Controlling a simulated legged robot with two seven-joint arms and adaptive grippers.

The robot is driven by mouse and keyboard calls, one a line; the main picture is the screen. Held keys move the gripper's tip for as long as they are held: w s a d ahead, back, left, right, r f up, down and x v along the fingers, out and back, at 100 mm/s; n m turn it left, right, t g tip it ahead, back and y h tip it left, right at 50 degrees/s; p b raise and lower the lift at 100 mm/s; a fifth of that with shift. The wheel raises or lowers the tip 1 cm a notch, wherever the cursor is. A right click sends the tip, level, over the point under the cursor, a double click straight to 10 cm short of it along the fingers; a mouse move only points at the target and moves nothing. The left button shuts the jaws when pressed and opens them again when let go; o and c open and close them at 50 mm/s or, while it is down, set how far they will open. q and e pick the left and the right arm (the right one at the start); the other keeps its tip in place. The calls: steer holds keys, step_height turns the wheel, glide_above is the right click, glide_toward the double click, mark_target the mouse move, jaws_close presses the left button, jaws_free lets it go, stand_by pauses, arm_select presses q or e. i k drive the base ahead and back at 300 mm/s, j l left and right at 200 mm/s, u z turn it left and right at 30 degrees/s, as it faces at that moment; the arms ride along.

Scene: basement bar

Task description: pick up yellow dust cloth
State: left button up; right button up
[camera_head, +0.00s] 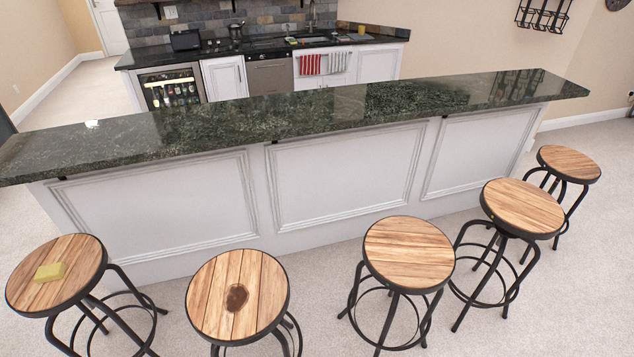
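A small yellow block-like item (49,272), which looks like the folded yellow dust cloth, lies on the wooden seat of the leftmost bar stool (80,262). It sits left of the seat's middle, with bare wood around it. Nothing touches it from above. Neither of my grippers shows in the head view.
Several bar stools stand in a row before the bar. The second stool's seat (215,300) has a dark round spot. The dark stone bar top (300,115) is clear. A back counter (225,48) holds a sink and small items. Carpet (160,330) shows between the stools.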

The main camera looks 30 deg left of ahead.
mark_target(50, 272)
steer(key=u, duration=2.85)
